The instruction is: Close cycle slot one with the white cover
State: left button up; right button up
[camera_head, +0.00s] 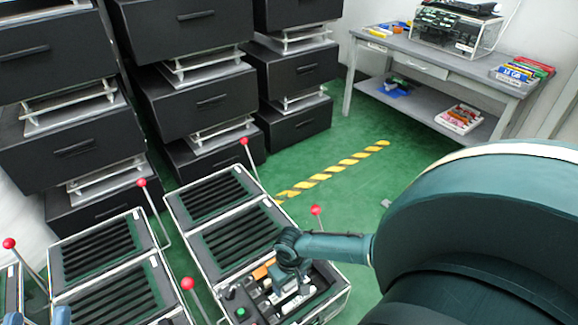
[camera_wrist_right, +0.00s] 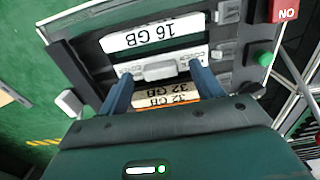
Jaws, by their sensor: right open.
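The white cover (camera_wrist_right: 165,68), a bar with a raised block and upside-down lettering, lies in the open case (camera_head: 333,294). In the right wrist view it is between the spread fingers of my right gripper (camera_wrist_right: 162,88), which is open and not clamped on it. In the head view my right gripper (camera_head: 284,292) is low over the case and hides part of the contents. A white 16 GB module (camera_wrist_right: 138,36) and orange and white 32 GB modules (camera_wrist_right: 168,94) lie beside the cover. I cannot tell which slot is slot one. Only the tips of my left gripper (camera_head: 37,316) show.
A green button (camera_head: 241,313) and a red NO button (camera_wrist_right: 286,10) sit at the case's edge. Red-knobbed levers (camera_head: 316,211) stand around the cases. Black drawers (camera_head: 206,100) stand behind. A grey workbench (camera_head: 450,65) is at the back right. Green floor lies between.

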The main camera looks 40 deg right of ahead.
jog(key=shift+f, duration=0.25)
jog(key=c, duration=1)
